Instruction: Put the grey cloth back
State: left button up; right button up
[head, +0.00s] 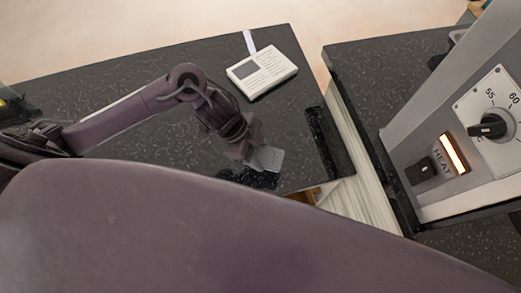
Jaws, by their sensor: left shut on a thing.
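The grey cloth (267,158) is a small pale grey piece at the tip of my left gripper (250,153). My left gripper is shut on it, above the dark speckled counter near its front right part. The jaws are partly hidden by the wrist and the cloth. A dark, glossy speckled patch or shadow lies just below the cloth; I cannot tell which. My right gripper is not in view.
A white device with a grey screen (262,72) lies at the counter's back edge. A black strip (323,143) lies along the counter's right end. A gap separates it from a heated unit with a dial (488,126).

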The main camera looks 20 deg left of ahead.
pick_arm(q)
jog(key=shift+f+b, duration=0.3)
jog(key=shift+f, duration=0.35)
notch_tip(320, 180, down, 3)
jog(key=shift+f+b, duration=0.15)
jog(key=shift+b, duration=0.9)
jog(key=shift+f+b, duration=0.35)
jog(key=shift+f, duration=0.2)
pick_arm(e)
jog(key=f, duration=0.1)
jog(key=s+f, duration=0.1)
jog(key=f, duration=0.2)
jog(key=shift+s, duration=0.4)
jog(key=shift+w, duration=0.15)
pick_arm(q)
jog(key=shift+r, duration=0.1)
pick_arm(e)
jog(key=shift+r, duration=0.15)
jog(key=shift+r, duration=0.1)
pick_arm(q)
jog(key=shift+p, duration=0.35)
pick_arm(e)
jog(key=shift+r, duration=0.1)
